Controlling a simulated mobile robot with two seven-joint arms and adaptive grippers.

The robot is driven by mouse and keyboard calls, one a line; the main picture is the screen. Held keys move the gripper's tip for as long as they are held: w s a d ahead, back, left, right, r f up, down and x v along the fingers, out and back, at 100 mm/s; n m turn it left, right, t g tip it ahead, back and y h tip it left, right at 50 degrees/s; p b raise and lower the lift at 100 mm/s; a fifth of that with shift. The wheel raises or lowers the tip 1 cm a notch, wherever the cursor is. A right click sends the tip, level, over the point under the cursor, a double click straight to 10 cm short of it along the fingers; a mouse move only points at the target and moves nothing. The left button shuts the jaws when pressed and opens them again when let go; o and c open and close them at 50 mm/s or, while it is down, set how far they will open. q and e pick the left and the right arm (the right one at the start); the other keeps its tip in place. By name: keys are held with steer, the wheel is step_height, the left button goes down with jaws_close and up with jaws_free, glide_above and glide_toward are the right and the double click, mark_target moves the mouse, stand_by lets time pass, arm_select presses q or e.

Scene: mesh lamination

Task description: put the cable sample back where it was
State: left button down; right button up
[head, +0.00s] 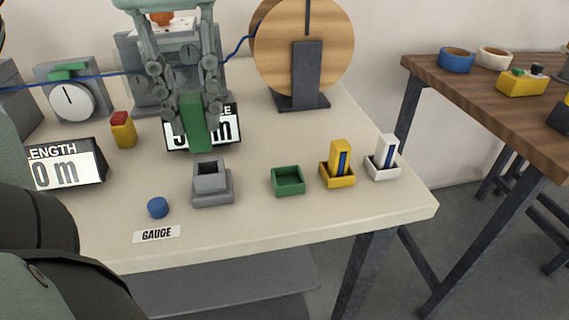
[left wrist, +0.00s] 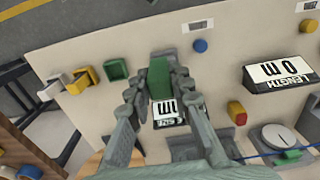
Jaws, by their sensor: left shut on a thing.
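The sample also shows between the fingers in the left wrist view (left wrist: 160,78). An empty green tray (head: 288,181) stands on the table to the right of the held sample and nearer the front edge; it also shows in the left wrist view (left wrist: 116,70). A yellow sample (head: 340,157) stands in a yellow tray and a white sample (head: 385,150) in a white tray. My right gripper is not in view.
A grey gauge socket (head: 212,185) stands left of the green tray, with a blue button (head: 157,208) beside it. A wooden cable reel (head: 303,45) stands behind. A display (head: 65,165) and a red-yellow block (head: 123,130) stand left.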

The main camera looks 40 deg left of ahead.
arm_select(q)
steer(key=w+d+f+b, duration=0.1)
steer(key=w+f, duration=0.1)
steer(key=w, duration=0.1)
steer(key=w+d+f+b, duration=0.1)
steer(key=w+d+f, duration=0.1)
steer(key=w+f, duration=0.1)
steer(key=w+d+f+b, duration=0.1)
steer(key=w+f, duration=0.1)
steer(key=w, duration=0.2)
steer(key=shift+w+d+f, duration=0.2)
steer(key=shift+w+d, duration=0.15)
steer(key=shift+d, duration=0.05)
step_height(320, 180, down, 3)
steer(key=shift+f, duration=0.25)
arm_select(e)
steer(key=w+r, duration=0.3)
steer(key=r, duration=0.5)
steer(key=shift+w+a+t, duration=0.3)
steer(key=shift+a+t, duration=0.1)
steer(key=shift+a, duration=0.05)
arm_select(q)
steer(key=shift+f, duration=0.1)
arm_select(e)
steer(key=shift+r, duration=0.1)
